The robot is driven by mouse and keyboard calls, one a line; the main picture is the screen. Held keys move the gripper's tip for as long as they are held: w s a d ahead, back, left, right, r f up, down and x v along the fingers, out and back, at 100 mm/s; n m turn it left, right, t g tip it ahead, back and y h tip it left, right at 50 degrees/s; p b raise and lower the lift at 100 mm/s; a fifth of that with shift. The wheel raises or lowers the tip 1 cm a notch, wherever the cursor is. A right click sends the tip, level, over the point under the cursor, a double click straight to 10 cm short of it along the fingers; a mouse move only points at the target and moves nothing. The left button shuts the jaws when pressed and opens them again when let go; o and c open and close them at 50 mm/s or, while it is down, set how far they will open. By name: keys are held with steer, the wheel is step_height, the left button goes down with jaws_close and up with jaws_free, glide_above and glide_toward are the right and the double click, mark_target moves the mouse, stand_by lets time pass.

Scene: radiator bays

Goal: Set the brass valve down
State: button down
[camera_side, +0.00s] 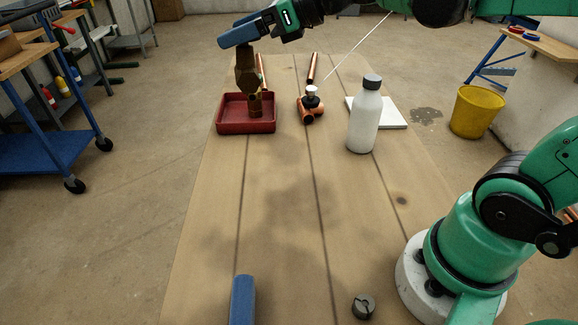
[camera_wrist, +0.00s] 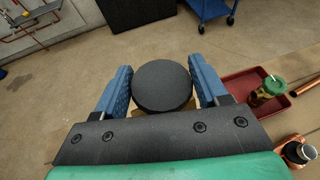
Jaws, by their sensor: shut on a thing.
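My gripper (camera_side: 240,36) is at the upper left of the side view, its blue fingers shut on a brass valve (camera_side: 246,70). In the wrist view the valve's dark round top (camera_wrist: 162,86) sits between the two fingers (camera_wrist: 162,90) and hides most of the body. In the side view the valve hangs upright, overlapping the back of a red tray (camera_side: 232,127). The wrist view shows the tray (camera_wrist: 238,84) to the right of the fingers, apart from them. Another brass piece (camera_side: 255,104) stands in the tray; its green top (camera_wrist: 272,85) shows in the wrist view.
A copper tee (camera_side: 307,117) with a silver-topped fitting stands right of the tray. Copper pipes (camera_side: 313,67) lie behind it. A white bottle (camera_side: 364,122) stands by a white board (camera_side: 393,116). A dark collar (camera_side: 363,306) lies in front. The middle of the table is clear.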

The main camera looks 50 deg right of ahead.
steer(key=s+a+r+n+g+y, duration=0.2)
steer(key=s+a+n+g+y, duration=0.6)
steer(key=n+g, duration=0.35)
step_height(320, 180, down, 20)
steer(key=s+h, duration=0.1)
steer(key=shift+d+n, duration=0.2)
steer(key=shift+n, duration=0.15)
steer(key=shift+c, duration=0.2)
jaws_free()
